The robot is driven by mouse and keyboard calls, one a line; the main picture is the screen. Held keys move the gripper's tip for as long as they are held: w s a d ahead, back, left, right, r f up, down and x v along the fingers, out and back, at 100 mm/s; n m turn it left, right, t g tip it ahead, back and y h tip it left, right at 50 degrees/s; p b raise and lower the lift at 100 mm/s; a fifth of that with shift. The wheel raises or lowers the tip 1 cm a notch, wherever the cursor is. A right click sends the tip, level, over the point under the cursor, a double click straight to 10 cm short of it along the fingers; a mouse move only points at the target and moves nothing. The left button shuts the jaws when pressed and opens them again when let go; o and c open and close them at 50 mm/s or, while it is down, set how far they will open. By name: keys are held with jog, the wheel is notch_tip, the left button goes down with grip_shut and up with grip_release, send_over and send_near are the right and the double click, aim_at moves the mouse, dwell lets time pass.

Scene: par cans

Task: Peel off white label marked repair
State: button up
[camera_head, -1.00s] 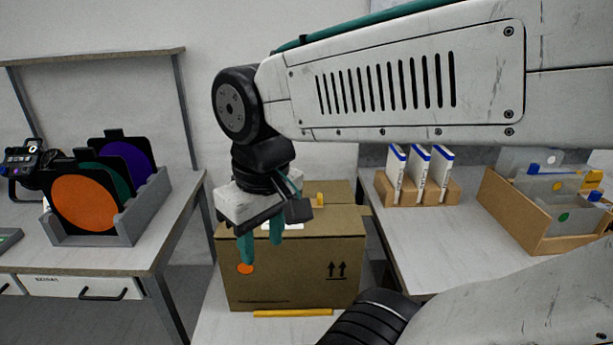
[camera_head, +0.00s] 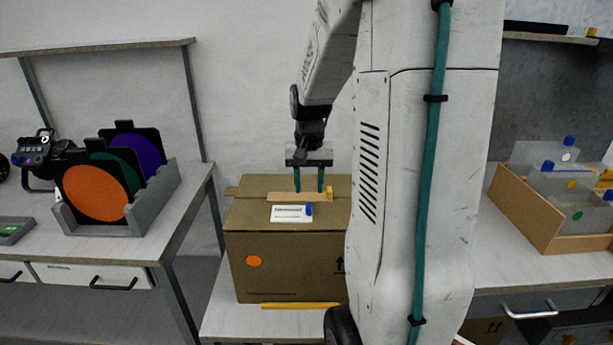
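A white label (camera_head: 291,214) lies flat on top of a closed cardboard box (camera_head: 300,265). Its printing is too small to read. A small blue piece (camera_head: 309,209) sits at the label's right end. My gripper (camera_head: 309,189) points down over the back part of the box top, behind the label. Its two teal fingers are apart with nothing seen between them. I cannot tell whether the fingertips touch the box. A tan strip (camera_head: 290,197) lies just in front of the fingers. My arm hides the box's right side.
A small yellow piece (camera_head: 329,193) stands on the box top, right of the fingers. An orange dot (camera_head: 254,261) marks the box front. A yellow bar (camera_head: 300,305) lies before it. A grey rack (camera_head: 150,205) with colored discs is left; a divided bin (camera_head: 530,205) is right.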

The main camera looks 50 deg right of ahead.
aim_at(309, 205)
notch_tip(309, 205, down, 6)
jog(key=shift+r, duration=0.1)
jog(key=shift+c, duration=0.3)
grip_shut()
jog(key=c, duration=0.8)
grip_release()
grip_shut()
notch_tip(309, 205, up, 7)
